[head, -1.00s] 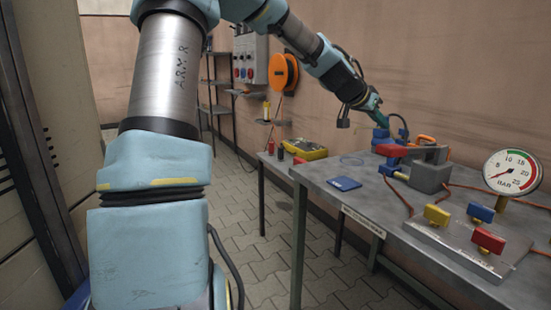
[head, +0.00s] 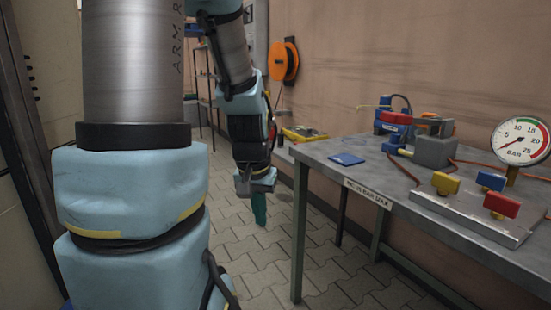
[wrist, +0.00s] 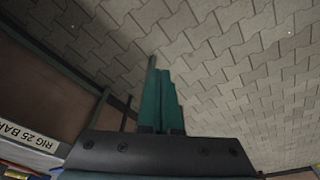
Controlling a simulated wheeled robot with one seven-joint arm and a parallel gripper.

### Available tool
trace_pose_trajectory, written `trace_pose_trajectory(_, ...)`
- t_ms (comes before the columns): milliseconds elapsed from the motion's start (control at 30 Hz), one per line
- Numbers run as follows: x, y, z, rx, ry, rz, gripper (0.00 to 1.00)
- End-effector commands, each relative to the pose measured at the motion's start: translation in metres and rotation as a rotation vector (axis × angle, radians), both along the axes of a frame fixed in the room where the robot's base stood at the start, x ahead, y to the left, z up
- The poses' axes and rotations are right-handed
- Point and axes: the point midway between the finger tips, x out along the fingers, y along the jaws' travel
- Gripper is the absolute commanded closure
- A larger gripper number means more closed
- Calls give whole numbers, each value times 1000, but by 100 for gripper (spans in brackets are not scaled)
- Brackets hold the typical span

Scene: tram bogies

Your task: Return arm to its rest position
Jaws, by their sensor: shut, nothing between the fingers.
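My gripper (head: 259,208) hangs pointing down over the paved floor, to the left of the metal workbench (head: 330,155) and clear of it. Its green fingers are together and hold nothing; they also show in the wrist view (wrist: 160,100), with only floor beyond them.
The bench bears a blue pad (head: 346,159), a pressure gauge (head: 520,141), a grey block (head: 435,150) and red, blue and yellow valve handles. An orange reel (head: 283,60) hangs on the wall. The paved floor (head: 270,270) left of the bench is free.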

Motion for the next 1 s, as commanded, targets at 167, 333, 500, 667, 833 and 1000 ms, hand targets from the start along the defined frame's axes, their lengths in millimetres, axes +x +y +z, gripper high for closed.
trace_pose_trajectory(167,-38,31,-19,22,55,125,100)
trace_pose_trajectory(333,-39,33,10,22,60,137,100)
trace_pose_trajectory(500,-39,33,35,21,59,135,100)
trace_pose_trajectory(667,-39,33,67,21,59,134,100)
trace_pose_trajectory(833,-38,32,119,21,58,134,100)
trace_pose_trajectory(1000,-38,32,171,21,58,133,100)
